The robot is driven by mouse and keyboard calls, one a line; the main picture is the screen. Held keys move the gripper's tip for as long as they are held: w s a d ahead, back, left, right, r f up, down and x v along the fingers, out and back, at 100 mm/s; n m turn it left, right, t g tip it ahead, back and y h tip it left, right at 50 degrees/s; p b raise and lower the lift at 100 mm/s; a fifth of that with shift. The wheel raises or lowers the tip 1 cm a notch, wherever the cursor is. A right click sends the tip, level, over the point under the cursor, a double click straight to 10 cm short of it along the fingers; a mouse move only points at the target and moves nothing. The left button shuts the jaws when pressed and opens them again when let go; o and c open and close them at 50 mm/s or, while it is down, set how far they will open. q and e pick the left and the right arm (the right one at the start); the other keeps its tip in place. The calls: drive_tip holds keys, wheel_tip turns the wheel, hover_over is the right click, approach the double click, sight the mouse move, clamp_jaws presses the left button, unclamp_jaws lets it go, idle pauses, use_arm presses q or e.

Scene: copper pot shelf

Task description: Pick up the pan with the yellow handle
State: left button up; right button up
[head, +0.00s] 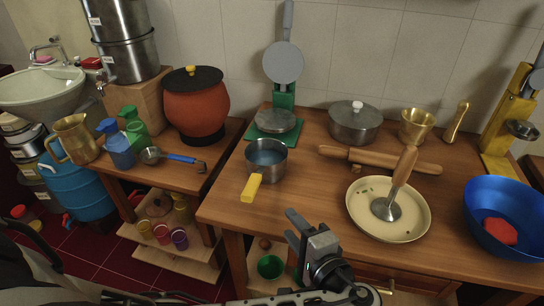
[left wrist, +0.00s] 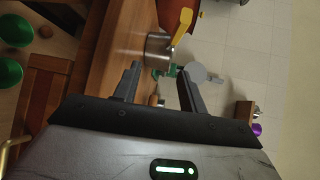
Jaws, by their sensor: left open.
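The pan (head: 267,163) is a small grey metal pot with a bluish inside. It stands upright near the front left edge of the wooden table (head: 312,192), and its yellow handle (head: 251,188) points toward the front edge. In the left wrist view the pan (left wrist: 158,52) and the yellow handle (left wrist: 182,24) show beyond the fingertips. My left gripper (head: 293,226) is open and empty, at the table's front edge, right of and nearer than the pan, apart from it. It also shows in the left wrist view (left wrist: 158,70). My right gripper is not in view.
A green press with a grey disc (head: 283,63) stands behind the pan. A rolling pin (head: 380,160) and a cream plate with a masher (head: 362,222) lie to the right. A lidded pot (head: 355,122) stands farther back. A gap separates the lower left table, which holds a ladle (head: 180,158).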

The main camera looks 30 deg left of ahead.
sight(259, 183)
use_arm(q)
drive_tip(key=shift+n+y, duration=0.3)
drive_tip(key=shift+y, duration=0.2)
drive_tip(key=x, duration=0.3)
drive_tip(key=r+b+x, duration=0.1)
drive_tip(key=x, duration=0.5)
drive_tip(key=shift+w+a+r, duration=0.1)
drive_tip(key=shift+a+r, duration=0.05)
drive_tip(key=shift+a, duration=0.2)
drive_tip(key=shift+r+x, duration=0.2)
drive_tip(key=shift+x, duration=1.35)
drive_tip(key=shift+r+x, duration=0.2)
drive_tip(key=shift+x, duration=1.35)
clamp_jaws()
